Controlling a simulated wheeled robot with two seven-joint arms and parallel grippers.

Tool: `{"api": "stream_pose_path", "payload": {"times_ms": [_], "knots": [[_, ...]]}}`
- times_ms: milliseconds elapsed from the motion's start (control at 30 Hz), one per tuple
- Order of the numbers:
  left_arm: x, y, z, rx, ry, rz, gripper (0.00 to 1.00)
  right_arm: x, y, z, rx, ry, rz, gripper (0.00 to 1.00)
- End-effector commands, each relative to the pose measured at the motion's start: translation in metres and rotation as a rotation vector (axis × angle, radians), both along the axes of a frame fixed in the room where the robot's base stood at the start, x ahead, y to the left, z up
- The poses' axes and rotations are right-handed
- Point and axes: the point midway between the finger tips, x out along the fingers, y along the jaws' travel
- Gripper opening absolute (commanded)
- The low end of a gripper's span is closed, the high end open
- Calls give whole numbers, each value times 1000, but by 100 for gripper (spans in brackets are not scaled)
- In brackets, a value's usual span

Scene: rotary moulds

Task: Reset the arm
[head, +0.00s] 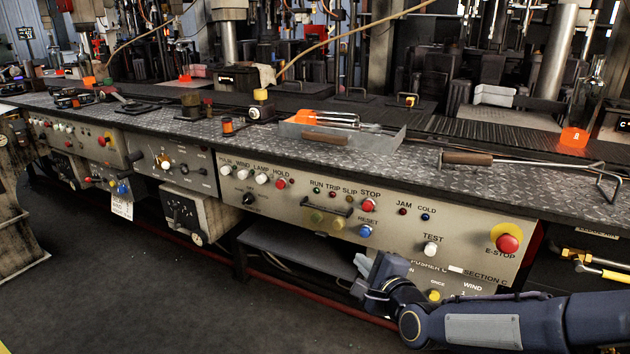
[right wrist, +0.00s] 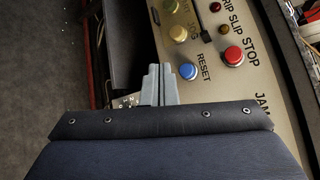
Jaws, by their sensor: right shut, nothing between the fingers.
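The blue RESET button (head: 365,230) sits on the beige control panel (head: 300,220), below the red STOP button (head: 369,205). My right gripper (head: 361,268) is shut and empty, just below RESET in the head view, near the panel's lower edge. In the right wrist view its grey fingertips (right wrist: 158,70) are together, to the left of the blue RESET button (right wrist: 188,71) and apart from it in the picture. I cannot tell how far the fingertips stand from the panel. My left gripper is not in view.
A white TEST button (head: 430,249) and the red E-STOP (head: 508,243) are to the right. A grey shelf (head: 290,245) runs under the panel. Tools lie on the metal ledge (head: 400,160) above.

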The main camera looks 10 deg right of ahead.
Motion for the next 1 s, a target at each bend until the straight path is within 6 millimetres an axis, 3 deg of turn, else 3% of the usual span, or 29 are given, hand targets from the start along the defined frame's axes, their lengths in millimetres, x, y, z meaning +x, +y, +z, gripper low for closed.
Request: {"api": "stream_pose_path", "payload": {"times_ms": [67,200,300,500,700,767,800,1000], "knots": [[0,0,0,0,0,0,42,-29,-10,7,-241,44,62,0],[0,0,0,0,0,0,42,-99,-29,0,-671,163,250,0],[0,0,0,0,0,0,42,-148,-37,-9,-883,222,408,0],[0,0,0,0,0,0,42,-226,-41,-23,-1121,250,696,0],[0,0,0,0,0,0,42,-288,-36,-37,-1252,200,956,0],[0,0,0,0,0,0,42,-306,-33,-41,-1282,171,1035,0],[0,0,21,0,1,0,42,-303,-33,-19,-1277,179,1030,0],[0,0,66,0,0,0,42,-302,-33,25,-1276,182,1027,0]]}}
